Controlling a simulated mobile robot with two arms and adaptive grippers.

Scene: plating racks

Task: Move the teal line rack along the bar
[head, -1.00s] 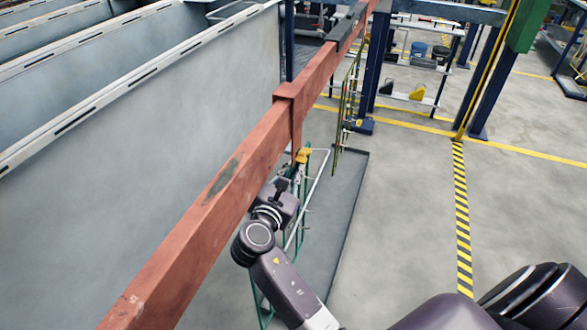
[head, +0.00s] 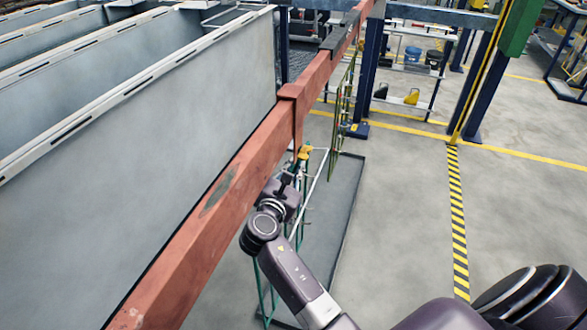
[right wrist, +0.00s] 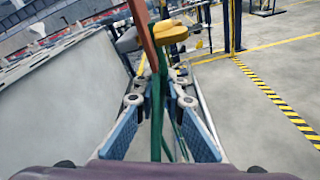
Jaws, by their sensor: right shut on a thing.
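The teal line rack (head: 261,292) hangs below the copper-red bar (head: 190,252), partly hidden behind my right arm. In the right wrist view its teal uprights (right wrist: 188,127) run down between and past the fingers. My right gripper (head: 287,185) is at the upper part of the rack, just under the bar. In the right wrist view the right gripper (right wrist: 160,101) has its blue-padded fingers shut on the rack's upright. A yellow piece (right wrist: 170,32) sits at the rack's top, just beyond the fingers. My left gripper is not in view.
Grey tanks (head: 150,125) line the left side of the bar. Another rack (head: 340,115) hangs farther along the bar. A shallow grey tray (head: 345,190) lies on the floor below. A dark blue post (head: 370,65) stands beyond; open floor lies right.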

